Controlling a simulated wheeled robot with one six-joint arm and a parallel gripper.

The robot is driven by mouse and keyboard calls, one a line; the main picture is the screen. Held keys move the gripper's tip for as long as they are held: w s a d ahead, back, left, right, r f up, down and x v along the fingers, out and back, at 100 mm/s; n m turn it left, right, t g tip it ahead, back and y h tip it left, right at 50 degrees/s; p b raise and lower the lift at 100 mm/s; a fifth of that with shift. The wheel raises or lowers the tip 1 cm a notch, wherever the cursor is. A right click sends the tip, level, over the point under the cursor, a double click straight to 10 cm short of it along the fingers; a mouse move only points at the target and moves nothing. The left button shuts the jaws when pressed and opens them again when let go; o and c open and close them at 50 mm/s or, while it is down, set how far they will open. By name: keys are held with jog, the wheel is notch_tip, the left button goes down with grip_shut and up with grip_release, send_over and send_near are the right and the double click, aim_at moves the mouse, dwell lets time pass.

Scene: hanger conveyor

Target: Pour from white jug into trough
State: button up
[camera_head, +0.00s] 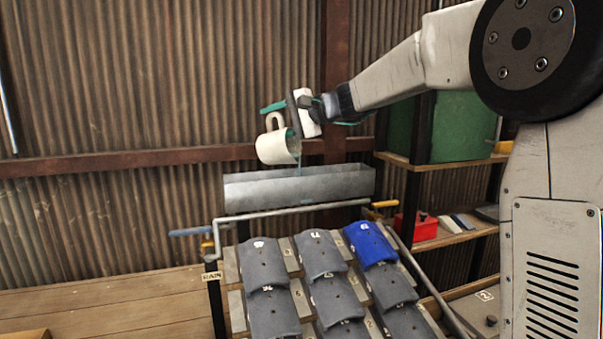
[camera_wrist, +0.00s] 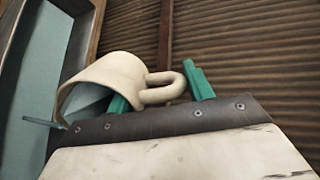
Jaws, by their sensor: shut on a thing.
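The white jug (camera_head: 276,149) is held above the grey metal trough (camera_head: 300,191), tilted with its mouth down to the right. My gripper (camera_head: 281,120) is shut on the jug's handle, with its teal fingers on either side. A thin bluish stream (camera_head: 299,163) runs from the jug's lip towards the trough. In the wrist view the jug (camera_wrist: 115,78) lies tipped with its mouth to the lower left and bluish liquid inside. My gripper's teal fingers (camera_wrist: 160,93) straddle the handle there. The trough's inside is hidden in the head view.
Below the trough is a sloped rack of grey roof tiles (camera_head: 320,255) with one blue tile (camera_head: 369,243). A pipe with a crank (camera_head: 290,213) crosses before the trough. Shelves at right hold a red box (camera_head: 415,226) and a green panel (camera_head: 462,126). A corrugated wall stands behind.

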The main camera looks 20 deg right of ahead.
aim_at(283, 126)
jog(key=shift+s, duration=0.1)
jog(key=shift+s+d+f+t+y, duration=0.15)
jog(key=shift+s+d+t+y, duration=0.15)
jog(key=shift+y, duration=0.2)
dwell(0.6)
jog(key=shift+s+d+f+t+y, duration=0.2)
jog(key=shift+d+t+y, duration=0.05)
jog(key=shift+t+y, duration=0.05)
jog(key=shift+s+d, duration=0.1)
jog(key=shift+d+y, duration=0.1)
jog(key=shift+y, duration=0.2)
dwell(0.5)
jog(key=shift+s+d+t+y, duration=0.25)
jog(key=shift+s+t+y, duration=0.1)
jog(key=shift+t, duration=0.15)
